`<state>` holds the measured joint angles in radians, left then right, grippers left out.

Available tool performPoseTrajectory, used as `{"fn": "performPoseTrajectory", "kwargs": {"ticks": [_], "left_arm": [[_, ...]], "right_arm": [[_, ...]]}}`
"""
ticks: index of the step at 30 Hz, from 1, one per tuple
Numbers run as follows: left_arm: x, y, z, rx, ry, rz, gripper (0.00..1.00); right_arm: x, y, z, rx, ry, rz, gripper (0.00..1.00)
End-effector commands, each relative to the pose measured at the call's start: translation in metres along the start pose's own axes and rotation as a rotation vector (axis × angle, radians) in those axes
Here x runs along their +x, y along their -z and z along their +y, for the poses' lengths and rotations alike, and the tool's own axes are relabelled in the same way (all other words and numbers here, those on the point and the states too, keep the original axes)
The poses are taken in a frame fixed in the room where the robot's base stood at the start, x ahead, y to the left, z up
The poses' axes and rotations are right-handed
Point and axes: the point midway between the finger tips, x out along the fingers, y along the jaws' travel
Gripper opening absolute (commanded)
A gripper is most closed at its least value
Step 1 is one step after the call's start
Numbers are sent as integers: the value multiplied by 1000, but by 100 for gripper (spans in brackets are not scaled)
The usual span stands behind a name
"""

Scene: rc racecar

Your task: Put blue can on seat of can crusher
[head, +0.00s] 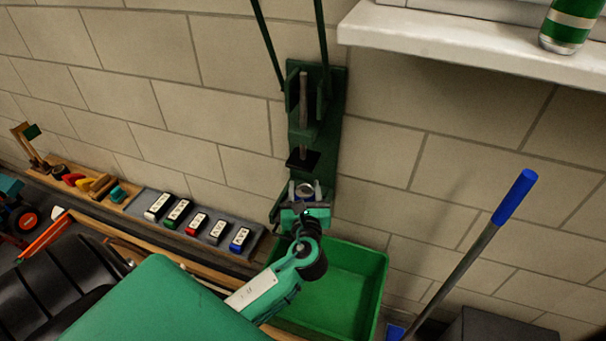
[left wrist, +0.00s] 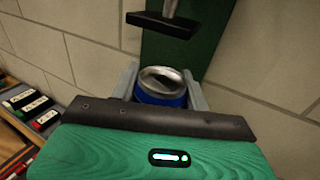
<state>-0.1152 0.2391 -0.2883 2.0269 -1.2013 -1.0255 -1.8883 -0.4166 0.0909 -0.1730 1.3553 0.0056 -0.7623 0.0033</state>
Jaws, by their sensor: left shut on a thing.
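The blue can (head: 305,190) stands upright at the lower part of the green wall-mounted can crusher (head: 329,135). My left gripper (head: 305,193) is shut on the can, with one finger on each side. In the left wrist view the can (left wrist: 162,86) shows its silver top and blue side between the two grey fingers. The crusher's dark press plate (left wrist: 162,24) is above the can, with a gap between them. The seat under the can is hidden by my gripper, so I cannot tell whether the can touches it. My right gripper is not in view.
A green bin (head: 345,290) is below the crusher. A green can (head: 568,24) stands on the white sill (head: 450,39) at the upper right. A blue-handled pole (head: 480,243) leans at the right. Several labelled blocks (head: 178,213) sit on a shelf at the left.

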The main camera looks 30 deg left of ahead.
Motion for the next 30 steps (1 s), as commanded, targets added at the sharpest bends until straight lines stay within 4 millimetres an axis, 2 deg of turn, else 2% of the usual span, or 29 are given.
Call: {"fn": "performPoseTrajectory", "kwargs": {"ticks": [3,8,16,19,24,30], "left_arm": [[20,-1,0,0,-1,-1,21],[31,0,0,0,0,-1,21],[76,-1,0,0,-1,-2,21],[73,14,0,2,0,2,21],[72,15,0,1,0,0,21],[72,18,0,1,0,1,21]], "right_arm": [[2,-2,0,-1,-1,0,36],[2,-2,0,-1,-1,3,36],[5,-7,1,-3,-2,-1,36],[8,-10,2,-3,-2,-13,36],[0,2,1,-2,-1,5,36],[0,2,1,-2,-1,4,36]]}}
